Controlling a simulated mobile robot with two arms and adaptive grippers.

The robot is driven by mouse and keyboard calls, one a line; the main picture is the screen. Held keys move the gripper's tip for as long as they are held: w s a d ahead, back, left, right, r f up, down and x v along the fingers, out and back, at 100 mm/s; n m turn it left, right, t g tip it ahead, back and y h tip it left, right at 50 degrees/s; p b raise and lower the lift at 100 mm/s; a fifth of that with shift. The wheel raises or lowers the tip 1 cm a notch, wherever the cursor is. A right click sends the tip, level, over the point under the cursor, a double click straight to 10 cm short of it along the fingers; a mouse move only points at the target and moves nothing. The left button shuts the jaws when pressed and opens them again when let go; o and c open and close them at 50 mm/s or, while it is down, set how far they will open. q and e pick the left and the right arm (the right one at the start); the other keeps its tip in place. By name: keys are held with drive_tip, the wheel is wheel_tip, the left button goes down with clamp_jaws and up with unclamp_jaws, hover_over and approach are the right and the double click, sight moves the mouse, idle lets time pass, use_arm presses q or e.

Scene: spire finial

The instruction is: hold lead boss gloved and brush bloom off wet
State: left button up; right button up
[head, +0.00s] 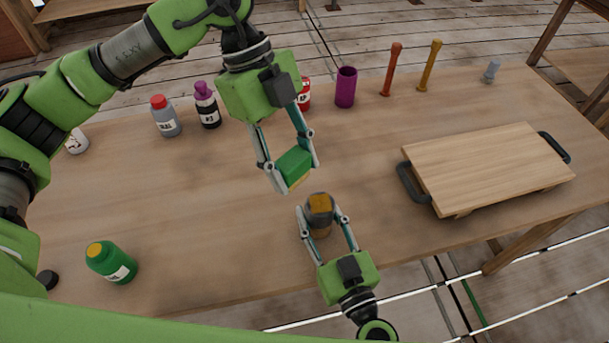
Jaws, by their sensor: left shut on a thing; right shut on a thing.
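No glove can be made out.
A wooden board (490,168) with dark handles lies at right on the table (190,220). A green bottle (111,262) stands front left. Grey (166,118) and purple-capped (207,106) bottles, a purple cup (345,88) and red (391,70) and yellow (430,66) upright sticks line the back.

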drive_tip(key=o, duration=1.3)
drive_tip(key=v, duration=1.2)
